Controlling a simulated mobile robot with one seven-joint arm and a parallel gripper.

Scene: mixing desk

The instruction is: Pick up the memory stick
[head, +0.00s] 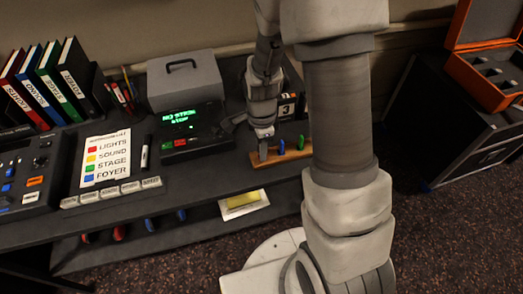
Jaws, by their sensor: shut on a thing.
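A wooden strip (287,156) lies near the front edge of the dark desk. Small upright sticks stand along it: a blue one (281,147) and a green one (300,142). My gripper (263,137) points down over the strip's left part. It is shut on a small grey piece (263,153), which looks like the memory stick, left of the blue one. The piece is small and partly covered by my fingers, so I cannot tell whether it is clear of the strip.
Left of my gripper stands a console with a green-lit screen (180,119), with a grey box (184,78) behind it. A label card (105,158), a marker (145,152) and binders (63,77) are farther left. An orange case (490,60) sits on a black chest at right.

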